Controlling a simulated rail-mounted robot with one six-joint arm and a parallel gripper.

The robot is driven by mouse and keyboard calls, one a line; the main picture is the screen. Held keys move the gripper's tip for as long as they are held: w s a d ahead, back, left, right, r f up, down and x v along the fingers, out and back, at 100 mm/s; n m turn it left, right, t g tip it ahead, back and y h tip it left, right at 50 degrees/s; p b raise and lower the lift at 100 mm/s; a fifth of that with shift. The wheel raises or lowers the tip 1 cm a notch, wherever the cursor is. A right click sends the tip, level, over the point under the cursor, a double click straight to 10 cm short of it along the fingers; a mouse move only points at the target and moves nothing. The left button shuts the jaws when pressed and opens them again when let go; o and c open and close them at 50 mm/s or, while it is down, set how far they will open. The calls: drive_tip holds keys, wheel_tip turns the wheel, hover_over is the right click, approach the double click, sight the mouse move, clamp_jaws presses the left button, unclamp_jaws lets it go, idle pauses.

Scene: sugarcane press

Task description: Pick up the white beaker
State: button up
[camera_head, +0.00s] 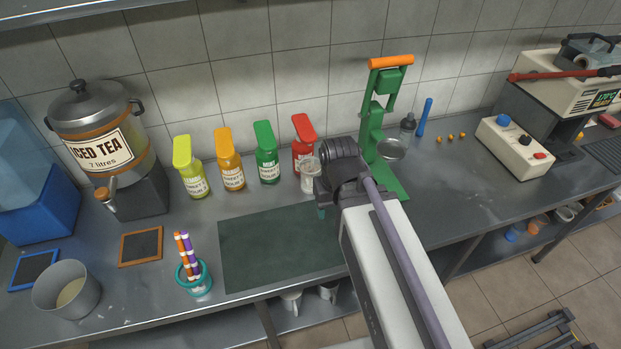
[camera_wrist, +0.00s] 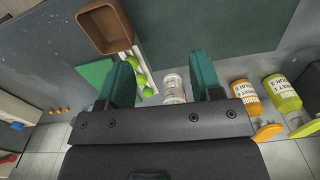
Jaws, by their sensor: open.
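The white beaker (camera_head: 311,176) stands upright on the steel counter, in front of the red bottle (camera_head: 303,145) and left of my wrist. In the wrist view the beaker (camera_wrist: 174,88) shows between my two teal fingers, its lower part hidden by the gripper body. My gripper (camera_wrist: 162,62) is open and empty, with one finger on each side of the beaker in that view. I cannot tell how far the fingertips are from it. In the head view my arm hides most of the gripper.
Green (camera_head: 266,155), orange (camera_head: 230,160) and yellow-green (camera_head: 190,168) bottles line the wall. A green press (camera_head: 371,125) stands right of my wrist. A brown container (camera_wrist: 103,27) and several limes (camera_wrist: 147,91) are near the fingers. The dark mat (camera_head: 265,250) is clear on its left.

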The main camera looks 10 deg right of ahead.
drive_tip(key=o, duration=0.7)
drive_tip(key=shift+o, duration=0.2)
drive_tip(key=n+t+h+b, duration=0.35)
drive_tip(key=n+b, duration=0.25)
drive_tip(key=n, duration=2.1)
approach(309, 169)
drive_tip(key=s+r, duration=0.4)
drive_tip(key=r, duration=0.1)
drive_tip(key=shift+y, duration=0.25)
drive_tip(key=b+x, duration=0.3)
drive_tip(key=a+b+x, duration=0.1)
drive_tip(key=b+x, duration=0.1)
drive_tip(key=shift+d+f, duration=0.1)
drive_tip(key=shift+f, duration=0.3)
drive_tip(key=b+x, duration=0.5)
drive_tip(key=shift+f, duration=0.35)
drive_tip(key=shift+d+r, duration=0.1)
drive_tip(key=shift+r, duration=0.15)
drive_tip(key=shift+c, duration=0.3)
drive_tip(key=c, duration=1.2)
